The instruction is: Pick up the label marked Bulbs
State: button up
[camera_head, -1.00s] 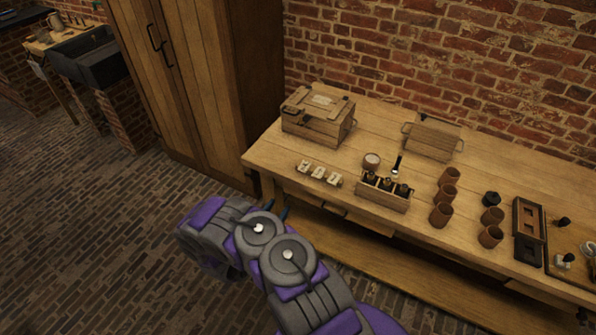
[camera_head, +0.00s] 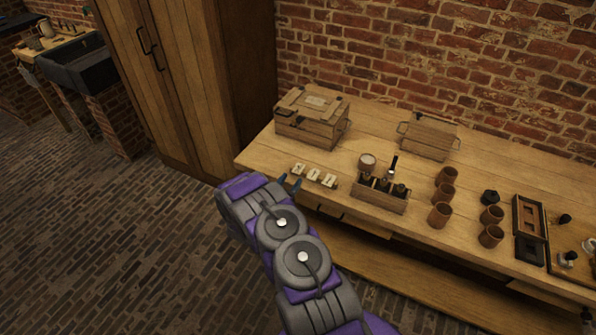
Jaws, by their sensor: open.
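Several small pale labels with dark marks lie in a short row near the table's front edge, left of the middle. I see a left label (camera_head: 299,169), a middle label (camera_head: 313,174) and a right label (camera_head: 329,180). Their writing is too small to read, so I cannot tell which is marked Bulbs. My gripper (camera_head: 290,184) shows only as dark fingertips at the table's front edge, just below the left label. It is open and appears empty. My arm hides the rest of it.
A wooden chest (camera_head: 311,118) stands behind the labels. A wooden caddy with dark bottles (camera_head: 380,195) is to their right, with a round pale-topped item (camera_head: 367,163) behind it. Clay jars (camera_head: 440,214) and a handled box (camera_head: 428,138) stand farther right. A tall cupboard (camera_head: 185,80) is left.

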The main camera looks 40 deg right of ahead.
aim_at(298, 169)
jog(key=x, duration=0.2)
jog(key=shift+w+d+f, duration=0.1)
jog(key=shift+d, duration=0.3)
jog(key=shift+a, duration=0.15)
jog(key=shift+c, duration=1.2)
jog(key=c, duration=0.6)
jog(key=shift+o, duration=0.2)
